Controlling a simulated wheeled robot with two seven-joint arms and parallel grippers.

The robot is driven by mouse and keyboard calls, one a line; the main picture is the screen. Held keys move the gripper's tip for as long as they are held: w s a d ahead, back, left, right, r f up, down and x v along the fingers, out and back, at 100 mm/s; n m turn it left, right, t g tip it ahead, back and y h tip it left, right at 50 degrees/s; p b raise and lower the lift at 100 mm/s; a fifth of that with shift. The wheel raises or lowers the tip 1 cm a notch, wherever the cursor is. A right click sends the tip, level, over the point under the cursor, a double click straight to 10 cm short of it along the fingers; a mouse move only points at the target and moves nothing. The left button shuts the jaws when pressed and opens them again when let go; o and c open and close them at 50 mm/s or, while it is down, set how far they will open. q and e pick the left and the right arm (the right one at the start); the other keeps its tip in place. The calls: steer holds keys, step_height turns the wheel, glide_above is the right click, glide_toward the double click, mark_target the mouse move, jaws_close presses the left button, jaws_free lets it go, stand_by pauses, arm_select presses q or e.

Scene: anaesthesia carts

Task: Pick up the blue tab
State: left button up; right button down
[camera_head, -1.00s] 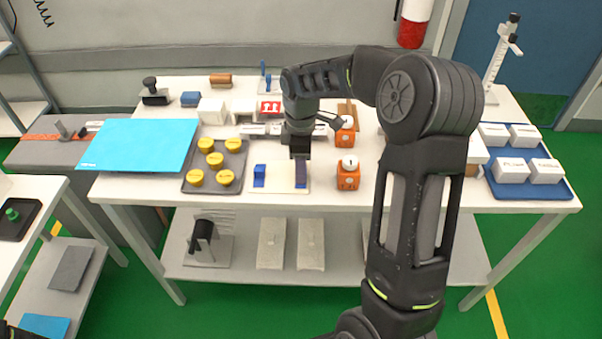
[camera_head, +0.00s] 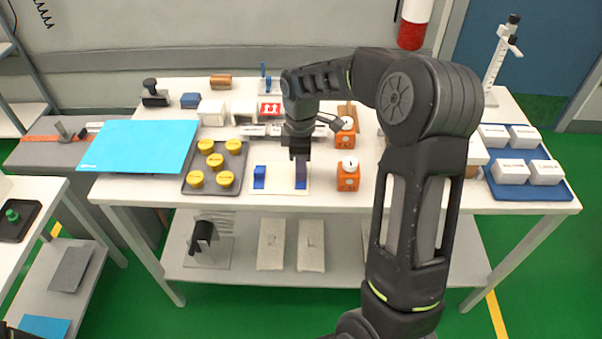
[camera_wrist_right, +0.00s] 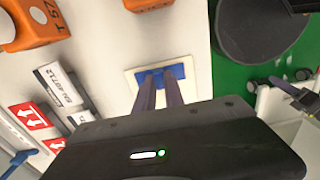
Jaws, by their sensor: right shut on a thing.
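My right gripper (camera_head: 301,178) points straight down at the right side of a cream board on the white table. Its long fingers are shut on a blue tab (camera_wrist_right: 176,71), which shows at the fingertips in the right wrist view. The tab appears low against the cream board (camera_wrist_right: 131,84); I cannot tell whether it touches it. In the head view the fingers mostly hide this tab. A second blue block (camera_head: 259,177) stands on the left side of the board.
Orange cubes (camera_head: 348,178) stand close to the right of the board. A grey tray (camera_head: 205,187) with yellow-topped pots lies to the left. White label boxes and a red-marked box (camera_head: 270,109) stand behind. A blue tray (camera_head: 560,193) with white boxes is at the far right.

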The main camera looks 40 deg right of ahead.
step_height(320, 180, up, 10)
stand_by(0.6)
stand_by(0.4)
